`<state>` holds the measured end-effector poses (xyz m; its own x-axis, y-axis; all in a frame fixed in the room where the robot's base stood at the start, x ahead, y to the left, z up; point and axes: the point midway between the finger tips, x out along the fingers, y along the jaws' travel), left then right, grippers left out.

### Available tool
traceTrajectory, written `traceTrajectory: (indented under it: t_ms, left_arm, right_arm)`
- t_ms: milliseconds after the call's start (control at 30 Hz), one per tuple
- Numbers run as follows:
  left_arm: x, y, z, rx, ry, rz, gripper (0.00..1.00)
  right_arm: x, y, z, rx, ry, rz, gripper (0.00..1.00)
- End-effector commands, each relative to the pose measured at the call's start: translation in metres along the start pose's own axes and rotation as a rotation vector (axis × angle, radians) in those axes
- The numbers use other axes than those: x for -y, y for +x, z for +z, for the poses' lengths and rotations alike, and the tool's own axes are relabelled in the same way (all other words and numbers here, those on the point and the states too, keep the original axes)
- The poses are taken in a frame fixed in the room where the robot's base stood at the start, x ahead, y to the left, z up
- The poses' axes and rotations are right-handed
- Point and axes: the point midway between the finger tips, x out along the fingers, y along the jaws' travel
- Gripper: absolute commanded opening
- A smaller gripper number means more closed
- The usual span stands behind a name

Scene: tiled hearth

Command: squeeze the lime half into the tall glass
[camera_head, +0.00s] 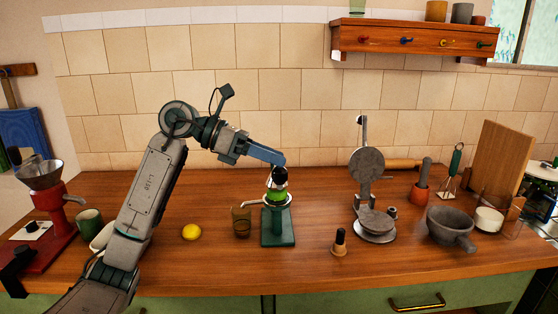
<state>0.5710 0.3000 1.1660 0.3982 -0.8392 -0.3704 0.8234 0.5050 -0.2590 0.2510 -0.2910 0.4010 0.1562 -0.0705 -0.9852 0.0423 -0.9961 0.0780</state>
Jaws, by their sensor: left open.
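My left gripper (281,167) is open, with its fingertips at the dark knob-like top (280,177) of a green press (278,228). I cannot tell whether they touch it. A bright green piece (276,195), which looks like the lime half, sits below the dark top on the press; its upper part is partly hidden. The press stands upright on a square green base. A brownish see-through tumbler (241,222), possibly the tall glass, stands on the counter just left of the press. My right gripper is not in view.
A yellow lemon (191,232) lies left of the tumbler. A small wooden stamp (339,242) and an open round metal press (375,226) stand right. A grey stone bowl (449,226) is further right. The front counter strip is mostly clear. A wooden shelf (412,42) hangs above.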

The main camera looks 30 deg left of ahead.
Motion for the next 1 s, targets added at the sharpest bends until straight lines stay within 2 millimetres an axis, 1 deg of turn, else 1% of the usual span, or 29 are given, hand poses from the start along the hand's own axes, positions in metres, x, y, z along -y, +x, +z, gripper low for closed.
traceTrajectory:
  t_ms: [33, 200, 400, 500, 600, 867, 900, 967, 1000]
  left_arm:
    - [-0.001, -0.009, -0.002, -0.001, 0.0, 0.006, 0.5]
    - [-0.001, -0.041, -0.002, -0.002, 0.0, 0.006, 0.5]
    - [-0.001, -0.072, -0.002, -0.001, -0.001, 0.004, 0.5]
    - [-0.001, -0.082, -0.001, -0.001, -0.001, 0.002, 0.5]
    - [0.0, -0.087, -0.001, 0.0, -0.001, 0.002, 0.5]
    - [0.0, -0.088, 0.0, 0.0, 0.0, 0.0, 0.5]
    - [0.0, -0.088, 0.0, 0.0, 0.0, 0.0, 0.46]
    - [0.0, -0.088, 0.0, 0.0, 0.0, -0.002, 0.34]
    - [0.0, -0.087, -0.001, 0.0, 0.001, -0.006, 0.26]
  right_arm:
    - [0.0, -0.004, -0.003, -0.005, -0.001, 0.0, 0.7]
    - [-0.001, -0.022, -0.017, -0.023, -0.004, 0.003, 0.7]
    - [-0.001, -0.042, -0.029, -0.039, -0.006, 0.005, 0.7]
    - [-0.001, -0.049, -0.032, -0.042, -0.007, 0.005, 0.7]
    - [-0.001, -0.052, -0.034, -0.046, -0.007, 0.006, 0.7]
    - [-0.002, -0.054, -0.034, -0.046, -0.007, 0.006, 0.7]
    - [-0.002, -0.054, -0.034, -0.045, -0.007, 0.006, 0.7]
    - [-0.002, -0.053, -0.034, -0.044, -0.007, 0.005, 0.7]
    - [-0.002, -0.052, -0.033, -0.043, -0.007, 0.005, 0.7]
